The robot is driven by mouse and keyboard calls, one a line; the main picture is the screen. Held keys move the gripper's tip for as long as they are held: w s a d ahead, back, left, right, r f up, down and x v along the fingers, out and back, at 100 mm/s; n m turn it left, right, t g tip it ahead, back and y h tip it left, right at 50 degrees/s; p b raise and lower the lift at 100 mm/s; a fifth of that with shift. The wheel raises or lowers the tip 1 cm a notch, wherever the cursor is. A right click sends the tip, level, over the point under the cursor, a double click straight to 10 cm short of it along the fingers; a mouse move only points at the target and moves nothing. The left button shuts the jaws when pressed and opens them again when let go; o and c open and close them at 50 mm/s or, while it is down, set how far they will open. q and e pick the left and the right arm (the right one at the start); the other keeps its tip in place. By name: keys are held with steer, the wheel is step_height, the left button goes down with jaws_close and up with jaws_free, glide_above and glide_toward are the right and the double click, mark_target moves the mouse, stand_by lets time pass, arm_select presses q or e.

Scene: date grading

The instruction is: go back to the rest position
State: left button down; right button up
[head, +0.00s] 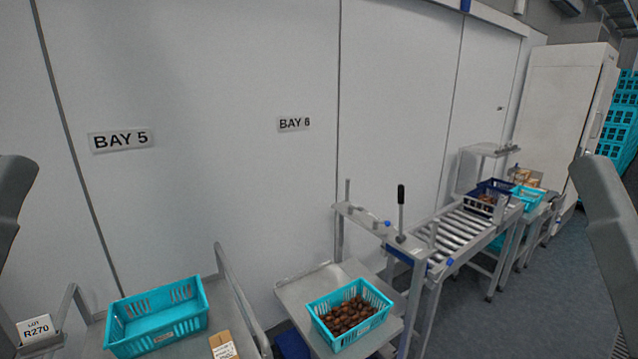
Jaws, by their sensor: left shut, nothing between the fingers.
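My left arm shows as a grey link at the left edge of the head view. A dark part of my left gripper (7,328) shows at the lower left edge, beside the lot card; it is shut and empty, and its fingertips are hardly made out. My right arm shows as a grey link along the right edge, and its gripper is out of view. An empty turquoise crate (158,328) stands at the lower left. Another turquoise crate (350,312) holds brown dates (349,316) on a metal stand (300,293).
A card reading LOT R270 (36,328) stands at the lower left. A small brown box (222,345) lies right of the empty crate. A post with a black-handled lever (401,212) rises beside a roller conveyor (468,228). A dark blue crate (487,190) stands farther back. Open floor (545,300) lies at right.

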step_height(320, 180, up, 30)
steer(key=p, duration=2.6)
steer(key=shift+f, duration=0.15)
